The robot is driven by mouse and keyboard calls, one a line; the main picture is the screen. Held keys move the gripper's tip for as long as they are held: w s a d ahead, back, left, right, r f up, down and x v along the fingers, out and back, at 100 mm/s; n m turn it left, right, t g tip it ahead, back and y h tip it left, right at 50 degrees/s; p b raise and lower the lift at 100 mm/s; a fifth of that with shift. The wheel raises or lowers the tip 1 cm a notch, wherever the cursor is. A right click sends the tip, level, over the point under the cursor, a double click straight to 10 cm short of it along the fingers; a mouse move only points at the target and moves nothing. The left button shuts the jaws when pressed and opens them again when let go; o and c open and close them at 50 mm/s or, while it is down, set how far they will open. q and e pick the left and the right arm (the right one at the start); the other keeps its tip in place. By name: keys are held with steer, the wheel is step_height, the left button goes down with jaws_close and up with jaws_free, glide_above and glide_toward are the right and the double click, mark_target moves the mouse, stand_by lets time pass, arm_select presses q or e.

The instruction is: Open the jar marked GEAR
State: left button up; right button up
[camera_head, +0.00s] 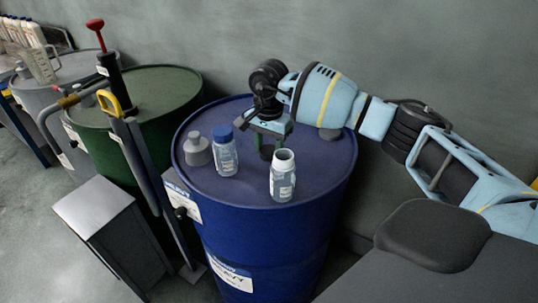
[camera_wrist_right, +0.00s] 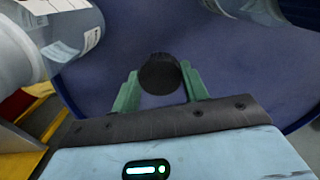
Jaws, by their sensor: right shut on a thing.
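A clear jar (camera_head: 283,178) with a white label stands upright on the blue drum, its pale mouth uncovered. To its left stands a clear jar with a blue cap (camera_head: 224,152). I cannot read which label says GEAR. My right gripper (camera_head: 267,150) points down just behind the uncovered jar. In the right wrist view, its green fingers are shut on a dark round cap (camera_wrist_right: 160,74) over the drum top. I cannot tell whether the cap touches the drum. A labelled clear jar (camera_wrist_right: 65,40) shows at the upper left there. My left gripper is out of view.
The blue drum (camera_head: 240,195) carries these things. A grey container (camera_head: 197,148) stands at its left edge. A green drum (camera_head: 160,90) with a red-handled pump (camera_head: 103,55) stands to the left. A hand truck (camera_head: 130,140) stands before it. The drum top's front left is clear.

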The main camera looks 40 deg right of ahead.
mark_target(269, 150)
steer(key=shift+f, duration=1.35)
steer(key=shift+f, duration=0.1)
steer(key=shift+f, duration=0.1)
steer(key=o, duration=1.1)
step_height(269, 150, up, 12)
steer(key=shift+r, duration=0.2)
